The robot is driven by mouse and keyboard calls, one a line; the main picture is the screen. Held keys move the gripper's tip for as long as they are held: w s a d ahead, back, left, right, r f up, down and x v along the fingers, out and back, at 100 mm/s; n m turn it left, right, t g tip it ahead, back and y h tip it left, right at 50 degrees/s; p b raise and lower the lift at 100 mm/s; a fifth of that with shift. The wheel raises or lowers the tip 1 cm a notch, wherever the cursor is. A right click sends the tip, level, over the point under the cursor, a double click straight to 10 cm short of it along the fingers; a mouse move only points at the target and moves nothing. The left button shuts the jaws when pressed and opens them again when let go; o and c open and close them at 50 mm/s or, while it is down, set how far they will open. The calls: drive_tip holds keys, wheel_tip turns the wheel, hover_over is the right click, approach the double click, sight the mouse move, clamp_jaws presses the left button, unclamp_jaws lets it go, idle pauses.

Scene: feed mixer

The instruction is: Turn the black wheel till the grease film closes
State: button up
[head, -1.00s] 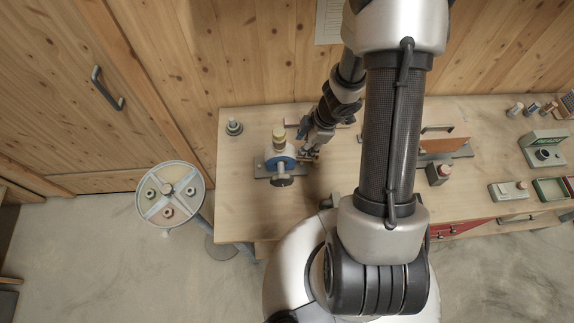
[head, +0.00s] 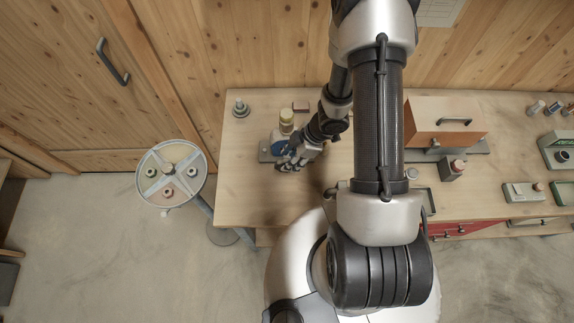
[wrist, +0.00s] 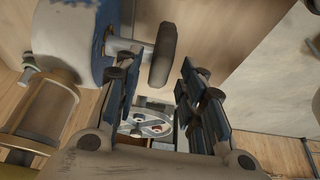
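The feed mixer has a blue body (head: 279,142) with a yellow container (head: 286,119) on top, near the left end of the bench. The blue body (wrist: 70,40) also shows large at upper left in the wrist view. The dark wheel (wrist: 163,55) stands out from it on a short shaft, seen nearly edge-on. My gripper (wrist: 157,78) is open, its two fingers apart with the wheel's lower end appearing between them; contact cannot be told. In the head view my gripper (head: 290,163) covers the front of the mixer and hides the wheel. I cannot make out the grease film.
A round sectioned tray (head: 185,157) on a stand is left of the bench (head: 245,215). A small grey-green part (head: 240,108) stands at the bench's back left corner. A brown box (head: 445,112) with a handle and small devices are to the right. The bench front left is bare.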

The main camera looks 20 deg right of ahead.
drive_tip(key=shift+b+x, duration=0.45)
drive_tip(key=shift+x, duration=1.35)
drive_tip(key=shift+c, duration=0.4)
clamp_jaws()
